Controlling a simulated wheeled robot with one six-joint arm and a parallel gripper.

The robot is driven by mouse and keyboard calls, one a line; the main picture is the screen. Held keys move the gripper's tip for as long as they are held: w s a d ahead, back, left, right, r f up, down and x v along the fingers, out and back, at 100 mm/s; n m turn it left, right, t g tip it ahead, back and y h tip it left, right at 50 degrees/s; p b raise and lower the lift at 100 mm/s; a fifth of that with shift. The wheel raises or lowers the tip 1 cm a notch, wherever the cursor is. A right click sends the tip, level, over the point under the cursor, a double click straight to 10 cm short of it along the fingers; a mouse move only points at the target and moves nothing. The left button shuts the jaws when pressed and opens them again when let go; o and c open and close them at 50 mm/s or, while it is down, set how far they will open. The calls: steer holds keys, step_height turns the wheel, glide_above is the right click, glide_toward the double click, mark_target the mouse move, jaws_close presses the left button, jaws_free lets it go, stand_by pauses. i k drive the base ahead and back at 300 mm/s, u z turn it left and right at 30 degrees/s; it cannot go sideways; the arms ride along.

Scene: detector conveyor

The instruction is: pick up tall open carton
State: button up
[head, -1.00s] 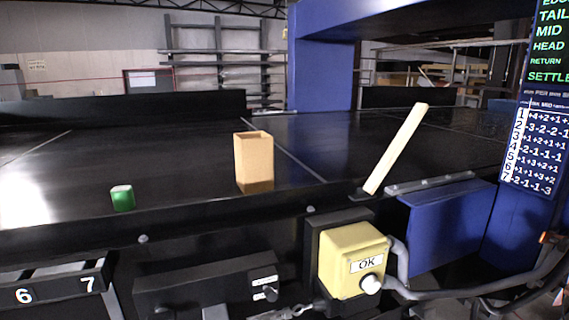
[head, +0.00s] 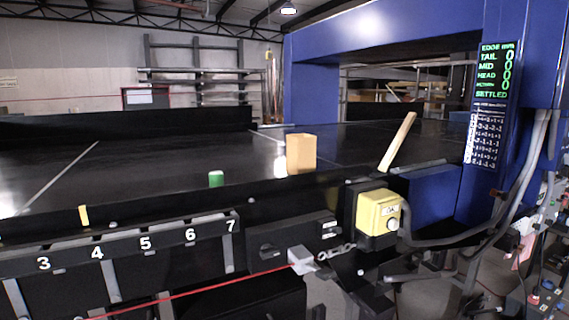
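The tall open carton (head: 302,154) is a tan, open-topped box. It stands upright on the black conveyor belt, right of the picture's middle and near the belt's front edge. My gripper is not in view.
A leaning wooden slat (head: 398,141) and a blue detector arch (head: 315,80) are to the right. A red line crosses low in front.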

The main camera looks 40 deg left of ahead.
mark_target(301, 148)
steer(key=u, duration=1.2)
